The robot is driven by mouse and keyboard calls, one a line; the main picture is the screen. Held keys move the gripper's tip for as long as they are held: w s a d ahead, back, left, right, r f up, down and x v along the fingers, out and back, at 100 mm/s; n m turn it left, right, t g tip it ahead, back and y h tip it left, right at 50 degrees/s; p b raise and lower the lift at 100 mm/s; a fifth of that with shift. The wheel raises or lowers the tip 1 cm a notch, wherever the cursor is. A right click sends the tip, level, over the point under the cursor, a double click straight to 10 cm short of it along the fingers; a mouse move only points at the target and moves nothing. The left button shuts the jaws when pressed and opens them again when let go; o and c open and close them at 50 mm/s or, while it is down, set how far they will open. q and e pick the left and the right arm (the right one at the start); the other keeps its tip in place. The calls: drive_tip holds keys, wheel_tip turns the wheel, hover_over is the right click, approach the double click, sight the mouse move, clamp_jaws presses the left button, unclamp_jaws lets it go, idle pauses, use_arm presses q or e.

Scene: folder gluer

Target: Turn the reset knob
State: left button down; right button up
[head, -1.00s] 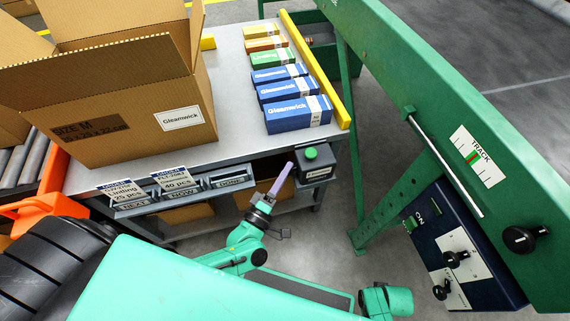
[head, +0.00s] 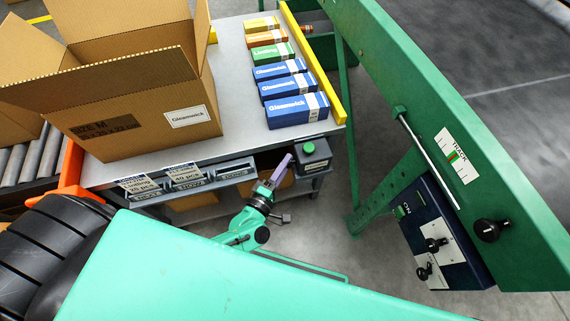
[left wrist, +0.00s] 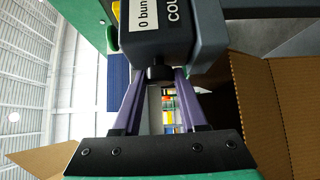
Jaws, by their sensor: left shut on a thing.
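The reset knob (left wrist: 160,74) is a small black knob on the side of the dark grey counter box (left wrist: 158,35). In the left wrist view it sits between the purple fingertips of my left gripper (left wrist: 166,78), which is shut on it. In the head view the counter box (head: 313,155), with a green button on top, hangs at the table's front right corner. My left gripper (head: 287,160) reaches up to its left side there, and the knob itself is hidden. The label reads "0 bun" and "COU", the rest cut off. My right gripper is out of view.
A large open carton (head: 140,110) and a row of small boxes (head: 295,105) stand on the grey table (head: 235,60). The green machine frame (head: 430,110) and a navy panel (head: 445,240) with other black knobs are to the right.

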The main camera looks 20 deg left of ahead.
use_arm(q)
drive_tip(key=shift+c, duration=2.2)
unclamp_jaws()
drive_tip(key=shift+s, duration=0.1)
drive_tip(key=v, duration=1.4)
drive_tip(key=shift+s, duration=0.25)
